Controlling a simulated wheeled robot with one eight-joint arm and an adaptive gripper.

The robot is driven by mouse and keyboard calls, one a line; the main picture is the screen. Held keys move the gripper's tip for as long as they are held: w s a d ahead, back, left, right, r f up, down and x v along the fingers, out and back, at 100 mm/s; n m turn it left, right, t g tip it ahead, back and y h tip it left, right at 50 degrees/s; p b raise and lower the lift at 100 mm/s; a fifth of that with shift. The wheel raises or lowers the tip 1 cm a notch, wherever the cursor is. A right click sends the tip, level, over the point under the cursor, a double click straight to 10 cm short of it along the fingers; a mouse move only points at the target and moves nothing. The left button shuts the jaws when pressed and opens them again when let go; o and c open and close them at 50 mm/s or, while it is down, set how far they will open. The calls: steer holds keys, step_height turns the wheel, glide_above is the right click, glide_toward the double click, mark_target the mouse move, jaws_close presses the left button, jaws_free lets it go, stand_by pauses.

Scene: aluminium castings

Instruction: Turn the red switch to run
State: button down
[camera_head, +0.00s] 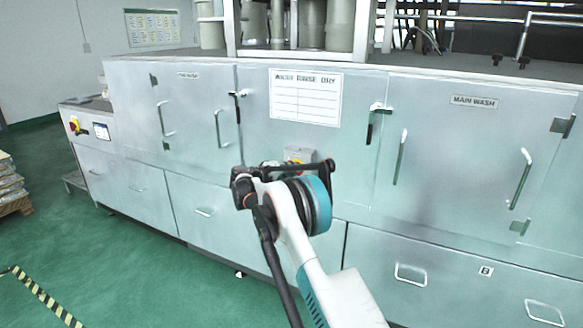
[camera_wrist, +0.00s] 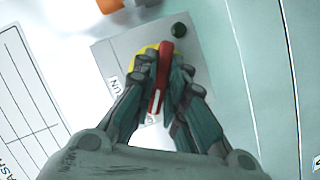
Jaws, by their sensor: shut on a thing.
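In the wrist view the red switch (camera_wrist: 168,52) is a narrow red lever with a white mark near its lower end. It stands on a yellow disc (camera_wrist: 146,52) on a grey box (camera_wrist: 107,57). My gripper (camera_wrist: 164,68) is shut on the lever, one finger on each side. The lever runs nearly upright in the picture, tilted slightly. A RUN label (camera_wrist: 114,92) is printed to its left; other lettering below is mostly hidden by the fingers. In the head view the grey switch box (camera_head: 299,154) on the machine front is partly hidden behind my arm.
A white WASH RINSE DRY chart (camera_head: 305,97) is above the box. Door handles (camera_head: 401,157) stick out on both sides. Another red-and-yellow switch (camera_head: 75,126) is at the far left. The green floor (camera_head: 140,265) is open at left.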

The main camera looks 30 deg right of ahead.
steer(key=m+t+y+p, duration=0.1)
steer(key=m, duration=0.1)
steer(key=m+t+y+p, duration=0.1)
steer(key=m, duration=0.2)
steer(key=m+t+y+p, duration=0.1)
steer(key=m+y, duration=0.1)
steer(key=shift+s+d+r+m, duration=0.15)
steer(key=shift+s+m, duration=0.1)
steer(key=shift+m, duration=0.15)
stand_by(0.6)
steer(key=c, duration=1.6)
jaws_free()
steer(key=shift+c, duration=0.2)
steer(key=v, duration=1.2)
steer(key=shift+s, duration=0.1)
